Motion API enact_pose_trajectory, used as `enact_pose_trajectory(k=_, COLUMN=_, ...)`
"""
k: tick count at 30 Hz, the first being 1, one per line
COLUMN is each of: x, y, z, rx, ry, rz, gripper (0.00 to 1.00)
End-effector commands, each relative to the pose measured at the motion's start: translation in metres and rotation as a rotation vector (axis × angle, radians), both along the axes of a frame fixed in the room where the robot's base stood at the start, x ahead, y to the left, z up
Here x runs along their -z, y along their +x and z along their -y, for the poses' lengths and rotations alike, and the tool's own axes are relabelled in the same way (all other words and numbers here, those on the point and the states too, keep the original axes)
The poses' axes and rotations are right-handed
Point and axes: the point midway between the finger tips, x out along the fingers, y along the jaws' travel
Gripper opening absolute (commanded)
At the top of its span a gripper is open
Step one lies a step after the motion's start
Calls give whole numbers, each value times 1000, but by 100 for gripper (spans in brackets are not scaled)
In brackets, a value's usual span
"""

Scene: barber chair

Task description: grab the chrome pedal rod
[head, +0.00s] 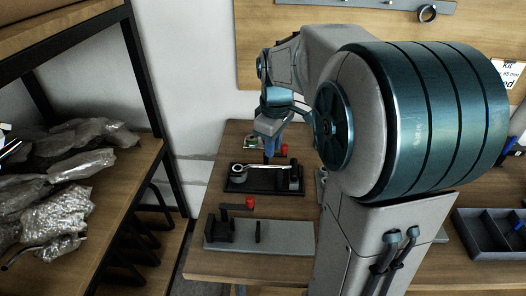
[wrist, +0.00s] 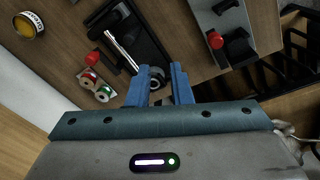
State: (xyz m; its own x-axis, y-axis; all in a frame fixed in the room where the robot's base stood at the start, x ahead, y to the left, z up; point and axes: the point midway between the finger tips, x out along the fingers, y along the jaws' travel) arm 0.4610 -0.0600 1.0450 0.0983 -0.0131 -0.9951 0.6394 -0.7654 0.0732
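The chrome pedal rod (head: 268,167) lies across a black fixture tray (head: 240,187) on the workbench, with its round ring end at the left. In the wrist view the rod (wrist: 122,49) runs diagonally over the black tray (wrist: 151,38), and a ring-shaped end (wrist: 156,84) shows between my fingers. My gripper (wrist: 160,68) has two blue fingers spread apart with a clear gap. In the head view my gripper (head: 271,150) is over the tray's far side, by the rod's middle. I cannot tell its height above the rod, or whether it touches.
A grey fixture plate (head: 275,238) with black blocks and a red knob (head: 250,202) stands nearer on the bench. A shelf with wrapped parts (head: 60,185) stands left; a dark divided tray (head: 490,235) lies right.

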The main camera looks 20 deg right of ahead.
Motion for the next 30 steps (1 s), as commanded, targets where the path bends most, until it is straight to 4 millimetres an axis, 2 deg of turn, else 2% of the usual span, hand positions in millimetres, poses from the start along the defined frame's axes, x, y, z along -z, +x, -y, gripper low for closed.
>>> enact_pose_trajectory(k=1, x=5, y=15, z=8, rx=-53, ry=-4, rz=-16, gripper=19)
enact_pose_trajectory(k=6, x=17, y=56, z=31, rx=-245, ry=-12, rz=-57, gripper=19)
enact_pose_trajectory(k=12, x=31, y=86, z=52, rx=-414, ry=-12, rz=-89, gripper=19)
enact_pose_trajectory(k=17, x=38, y=97, z=60, rx=-475, ry=-11, rz=-99, gripper=19)
enact_pose_trajectory(k=20, x=48, y=98, z=61, rx=-488, ry=-9, rz=-103, gripper=19)
enact_pose_trajectory(k=30, x=111, y=97, z=59, rx=-488, ry=-9, rz=-103, gripper=19)
